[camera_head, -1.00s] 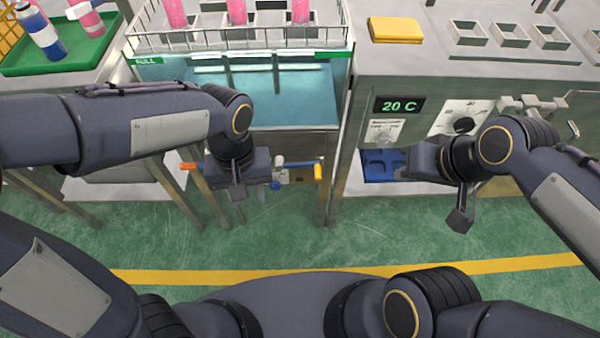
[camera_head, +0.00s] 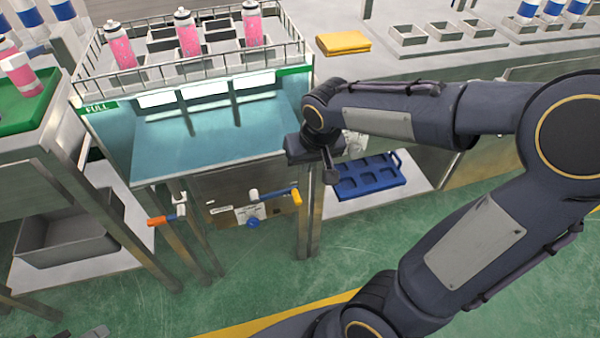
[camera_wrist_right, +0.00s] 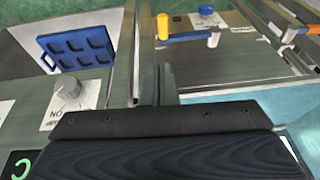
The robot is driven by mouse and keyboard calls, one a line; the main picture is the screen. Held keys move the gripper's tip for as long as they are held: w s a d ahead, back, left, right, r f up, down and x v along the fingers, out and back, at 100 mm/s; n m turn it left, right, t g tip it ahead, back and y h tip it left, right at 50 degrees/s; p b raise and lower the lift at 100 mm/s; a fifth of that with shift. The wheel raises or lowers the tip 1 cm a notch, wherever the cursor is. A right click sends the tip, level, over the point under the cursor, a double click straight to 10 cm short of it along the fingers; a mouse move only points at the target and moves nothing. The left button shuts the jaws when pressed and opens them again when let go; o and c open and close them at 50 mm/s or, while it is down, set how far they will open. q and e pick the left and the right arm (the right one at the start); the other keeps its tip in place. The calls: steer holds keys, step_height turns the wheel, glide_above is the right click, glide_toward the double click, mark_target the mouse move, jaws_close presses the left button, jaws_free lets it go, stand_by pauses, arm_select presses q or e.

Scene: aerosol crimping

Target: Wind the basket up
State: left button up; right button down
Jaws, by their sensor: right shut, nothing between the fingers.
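The wire basket (camera_head: 150,75) with several pink bottles stands at the top of the water bath (camera_head: 215,135). The bottles show above its rim. My left gripper is out of view.
An orange handle (camera_head: 159,219) sits left of the crank, and a blue knob (camera_head: 253,222) below it. A steel leg (camera_head: 310,215) stands right of the crank. A blue tray (camera_head: 368,178) lies on the lower shelf. Green floor in front is open.

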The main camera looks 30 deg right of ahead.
steer(key=b, duration=0.4)
glide_toward(297, 194)
steer(key=x, duration=0.5)
steer(key=shift+w+d, duration=0.15)
steer(key=shift+d, duration=0.05)
steer(key=shift+a+f+b, duration=0.15)
steer(key=shift+f+b, duration=0.15)
steer(key=shift+f, duration=0.45)
